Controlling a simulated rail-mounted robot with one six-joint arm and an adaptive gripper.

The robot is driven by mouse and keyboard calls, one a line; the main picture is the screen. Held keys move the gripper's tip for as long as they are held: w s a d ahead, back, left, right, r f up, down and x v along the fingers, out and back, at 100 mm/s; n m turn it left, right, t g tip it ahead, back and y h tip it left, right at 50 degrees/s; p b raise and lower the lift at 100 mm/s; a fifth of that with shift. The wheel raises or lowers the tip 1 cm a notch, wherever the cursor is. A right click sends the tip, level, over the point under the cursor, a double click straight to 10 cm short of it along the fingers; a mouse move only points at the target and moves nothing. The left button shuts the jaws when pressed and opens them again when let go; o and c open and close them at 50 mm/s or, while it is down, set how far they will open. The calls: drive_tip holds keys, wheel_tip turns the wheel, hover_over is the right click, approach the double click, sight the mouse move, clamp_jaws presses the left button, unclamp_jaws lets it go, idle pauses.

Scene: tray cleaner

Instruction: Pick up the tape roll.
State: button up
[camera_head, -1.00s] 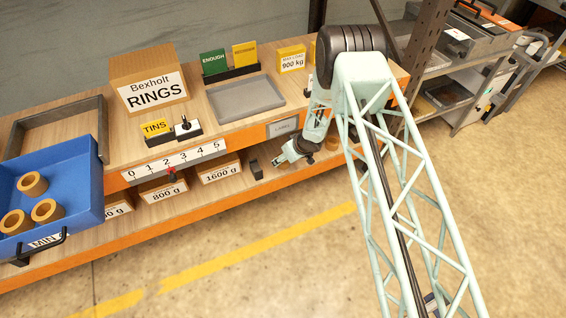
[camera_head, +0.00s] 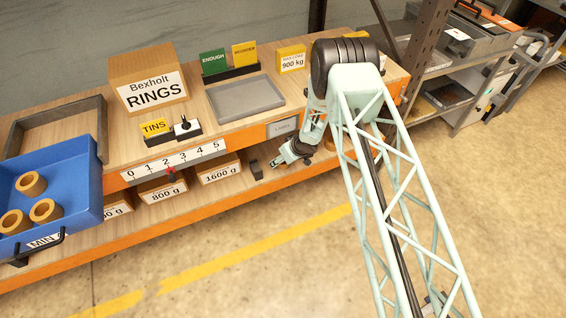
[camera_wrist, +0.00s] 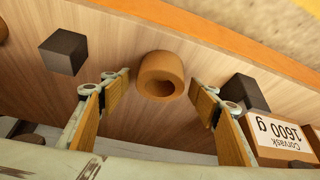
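The tape roll looks to be the short tan-brown ring (camera_wrist: 152,84) on the wooden lower shelf in the wrist view. Its round hole faces my camera. My gripper (camera_wrist: 160,88) is open, with one wood-coloured finger pad on each side of the ring and a gap on both sides. The pads appear nearer the camera than the ring, and neither visibly touches it. In the head view my gripper (camera_head: 278,160) is low at the lower shelf, under the counter. A brown ring shows there only partly, behind my arm.
A dark block (camera_wrist: 63,52) stands left of the ring. Similar brown rings lie in the blue bin (camera_head: 75,180) at far left. The grey tray (camera_head: 245,98) on the counter is empty.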

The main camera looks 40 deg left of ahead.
drive_tip(key=c, duration=1)
drive_tip(key=shift+o, duration=0.2)
drive_tip(key=shift+r, duration=0.1)
drive_tip(key=shift+r+p, duration=0.35)
drive_tip(key=shift+r, duration=0.4)
drive_tip(key=s+d+p, duration=0.1)
drive_tip(key=s+d, duration=0.1)
drive_tip(key=d, duration=0.6)
drive_tip(key=s+d, duration=0.2)
drive_tip(key=d, duration=0.7)
drive_tip(key=shift+s+d+p, duration=0.15)
drive_tip(key=shift+s+p, duration=0.25)
drive_tip(key=shift+f, duration=0.1)
